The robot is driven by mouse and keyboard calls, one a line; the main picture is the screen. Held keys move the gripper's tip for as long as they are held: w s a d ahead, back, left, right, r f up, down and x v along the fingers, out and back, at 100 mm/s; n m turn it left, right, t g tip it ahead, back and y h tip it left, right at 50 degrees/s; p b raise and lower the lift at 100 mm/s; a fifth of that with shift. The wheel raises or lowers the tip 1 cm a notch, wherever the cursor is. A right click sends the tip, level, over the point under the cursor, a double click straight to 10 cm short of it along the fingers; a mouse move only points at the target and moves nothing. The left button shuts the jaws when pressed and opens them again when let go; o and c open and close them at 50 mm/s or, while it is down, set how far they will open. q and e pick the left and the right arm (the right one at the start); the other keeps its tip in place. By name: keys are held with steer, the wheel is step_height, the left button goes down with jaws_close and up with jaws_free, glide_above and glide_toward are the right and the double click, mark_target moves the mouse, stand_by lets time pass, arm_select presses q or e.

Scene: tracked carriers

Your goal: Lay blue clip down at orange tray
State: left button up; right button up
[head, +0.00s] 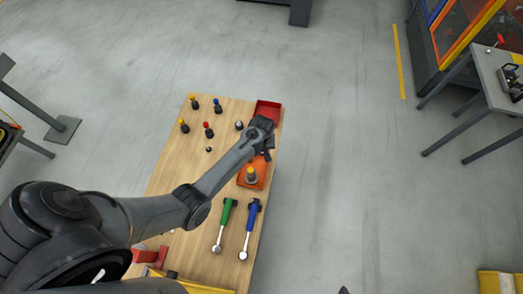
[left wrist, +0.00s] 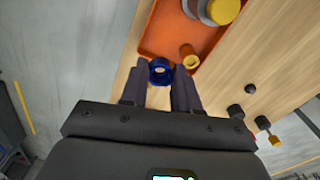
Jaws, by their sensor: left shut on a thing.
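My left gripper (head: 266,152) is over the right side of the wooden table, at the far end of the orange tray (head: 260,182). In the left wrist view its fingers (left wrist: 165,82) are shut on the blue clip (left wrist: 160,70), a small dark blue ring. The clip is at the near edge of the orange tray (left wrist: 153,32) in that view; I cannot tell whether it touches the tray. The tray holds a small yellow-orange ring (left wrist: 189,56) and a larger grey and yellow piece (left wrist: 222,10). The clip is not discernible in the head view. My right gripper is not in view.
A red tray (head: 268,107) lies beyond my left gripper. A green-handled tool (head: 224,220) and a blue-handled tool (head: 250,225) lie nearer than the orange tray. Several small coloured-top pieces, one with a red top (head: 208,130), stand at the table's left.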

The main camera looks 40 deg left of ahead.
arm_select(q)
steer(key=shift+a+r, duration=0.1)
steer(key=shift+a, duration=0.1)
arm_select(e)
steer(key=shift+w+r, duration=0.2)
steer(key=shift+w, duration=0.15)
arm_select(q)
steer(key=shift+f+b, duration=3.1)
steer(key=shift+f, duration=1.4)
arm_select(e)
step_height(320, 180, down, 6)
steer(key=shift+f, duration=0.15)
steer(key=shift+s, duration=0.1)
